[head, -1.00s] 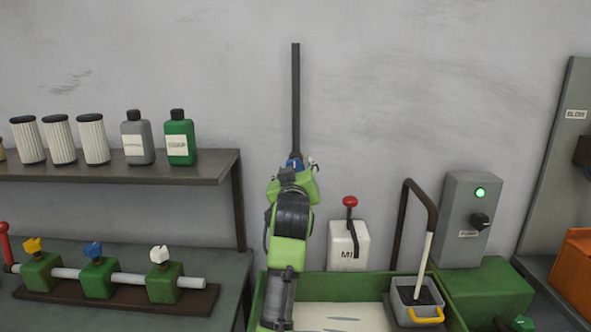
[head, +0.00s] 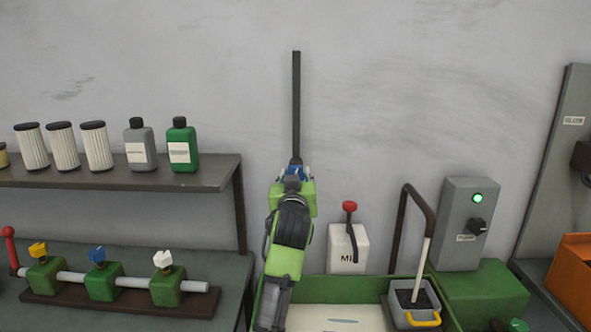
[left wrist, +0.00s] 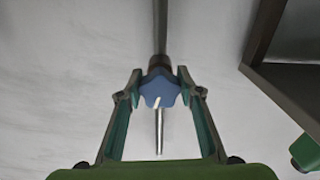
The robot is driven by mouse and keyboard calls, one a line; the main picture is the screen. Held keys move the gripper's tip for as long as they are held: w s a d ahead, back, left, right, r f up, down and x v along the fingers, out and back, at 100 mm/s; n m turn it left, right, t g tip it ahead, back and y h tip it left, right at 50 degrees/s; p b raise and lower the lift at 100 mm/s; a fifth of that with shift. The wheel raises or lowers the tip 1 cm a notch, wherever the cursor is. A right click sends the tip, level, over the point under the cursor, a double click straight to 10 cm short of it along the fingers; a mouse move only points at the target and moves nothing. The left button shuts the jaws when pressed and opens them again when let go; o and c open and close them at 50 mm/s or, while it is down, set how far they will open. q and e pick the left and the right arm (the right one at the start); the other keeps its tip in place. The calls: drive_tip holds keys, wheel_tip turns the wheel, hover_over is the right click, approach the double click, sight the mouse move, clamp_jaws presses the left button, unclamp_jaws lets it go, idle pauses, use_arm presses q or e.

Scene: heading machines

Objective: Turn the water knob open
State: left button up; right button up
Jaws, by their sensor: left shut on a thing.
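The water knob (left wrist: 160,92) is a blue star-shaped knob with a pale mark, on a dark vertical pipe (head: 297,105) on the wall. My left gripper (left wrist: 160,82) has a fingertip on each side of the knob and is shut on it. In the head view, the left gripper (head: 294,178) is at the pipe's lower end and hides most of the knob; only some blue shows. A thin metal spout (left wrist: 159,130) shows below the knob in the left wrist view. My right gripper is not in view.
A green-rimmed basin (head: 375,287) lies below, with a grey bucket (head: 399,312) at its right. A white box with a red-knobbed lever (head: 350,208) stands behind it. A shelf (head: 215,172) with bottles and filters, and a pipe with three valves (head: 190,285), are on the left.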

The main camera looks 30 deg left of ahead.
use_arm(q)
drive_tip(key=m+p, duration=0.2)
drive_tip(key=m, duration=0.1)
drive_tip(key=shift+a+r, duration=0.1)
drive_tip(key=shift+r, duration=0.15)
drive_tip(key=m+p, duration=0.4)
drive_tip(key=shift+s+a, duration=0.1)
drive_tip(key=m+p, duration=0.3)
drive_tip(key=m, duration=0.1)
drive_tip(key=shift+r+m+p, duration=0.15)
drive_tip(key=shift+m+p, duration=0.2)
drive_tip(key=shift+m, duration=0.05)
drive_tip(key=shift+a+m+p, duration=0.1)
drive_tip(key=shift+m+p, duration=0.85)
drive_tip(key=shift+m, duration=0.45)
drive_tip(key=o, duration=1.1)
drive_tip(key=shift+f, duration=0.2)
